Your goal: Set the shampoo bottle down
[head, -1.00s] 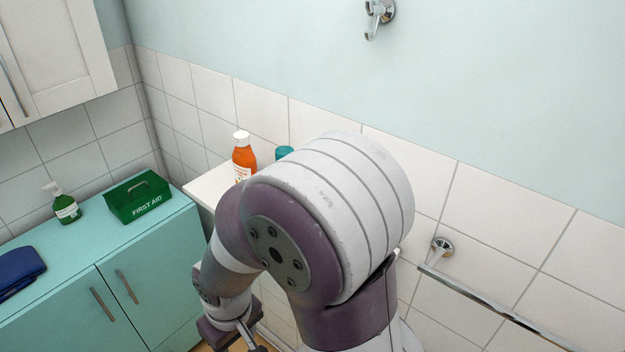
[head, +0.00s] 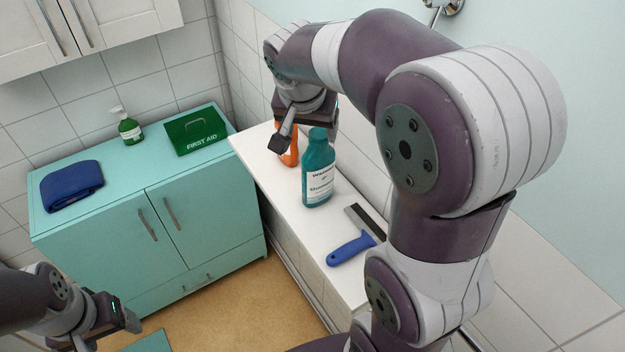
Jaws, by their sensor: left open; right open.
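The shampoo bottle (head: 318,182) is teal with a white label. It stands upright on the white ledge (head: 287,228) along the tiled wall. My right gripper (head: 305,128) is open at the height of the bottle's cap, with one finger left of it and the other partly hidden behind it. I cannot tell whether a finger touches the bottle. My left gripper (head: 110,330) is open and empty at the lower left, low in front of the teal cabinet.
An orange bottle (head: 287,157) stands just behind the shampoo, partly hidden by my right gripper. A blue-handled scraper (head: 351,249) lies nearer on the ledge. The teal cabinet (head: 130,160) holds a green first aid box (head: 197,134), a green pump bottle (head: 130,130) and a folded blue towel (head: 72,187).

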